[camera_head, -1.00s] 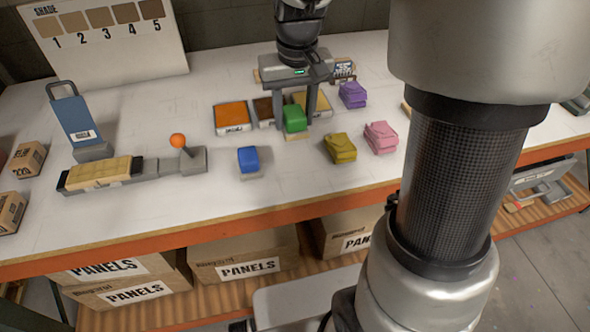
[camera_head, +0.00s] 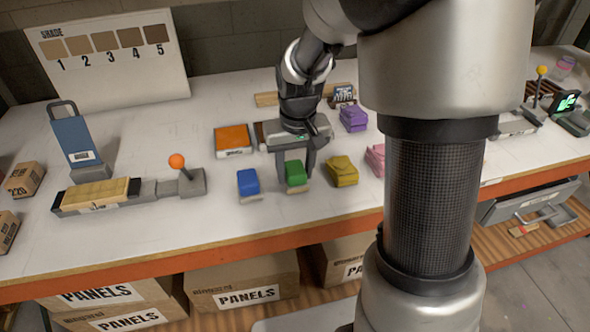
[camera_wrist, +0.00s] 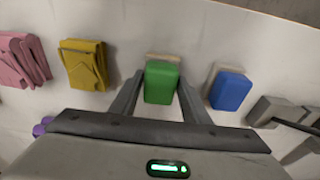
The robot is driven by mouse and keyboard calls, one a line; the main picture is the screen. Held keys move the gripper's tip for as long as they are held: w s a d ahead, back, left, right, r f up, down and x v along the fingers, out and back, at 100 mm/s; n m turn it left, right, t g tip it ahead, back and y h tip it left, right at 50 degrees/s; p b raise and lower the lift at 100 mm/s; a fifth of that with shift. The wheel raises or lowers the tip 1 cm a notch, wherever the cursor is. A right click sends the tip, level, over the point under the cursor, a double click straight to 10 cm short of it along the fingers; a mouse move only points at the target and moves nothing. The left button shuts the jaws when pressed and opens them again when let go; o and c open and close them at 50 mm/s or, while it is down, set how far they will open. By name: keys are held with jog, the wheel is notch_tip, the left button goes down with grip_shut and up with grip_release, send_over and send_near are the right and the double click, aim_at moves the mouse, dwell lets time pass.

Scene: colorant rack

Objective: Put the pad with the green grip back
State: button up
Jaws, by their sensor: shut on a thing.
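The pad with the green grip (camera_head: 296,172) is between the fingers of my gripper (camera_head: 294,174), which is shut on it. The pad is upright, with a pale base (camera_head: 297,190) under the grip. It is at or just above the white bench top; I cannot tell if it touches. In the wrist view the green grip (camera_wrist: 160,82) sits between both fingers, with the pale base at its far side. A pad with a blue grip (camera_head: 248,182) stands close on the left; it also shows in the wrist view (camera_wrist: 229,91).
A yellow pouch (camera_head: 342,170), a pink pouch (camera_head: 375,158) and a purple pouch (camera_head: 353,118) lie to the right. An orange-topped tray (camera_head: 233,139) is behind the blue pad. A lever with an orange knob (camera_head: 177,161) stands left. The bench's front edge (camera_head: 230,246) is near.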

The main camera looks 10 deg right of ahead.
jog(key=shift+f, duration=0.2)
jog(key=o, duration=1)
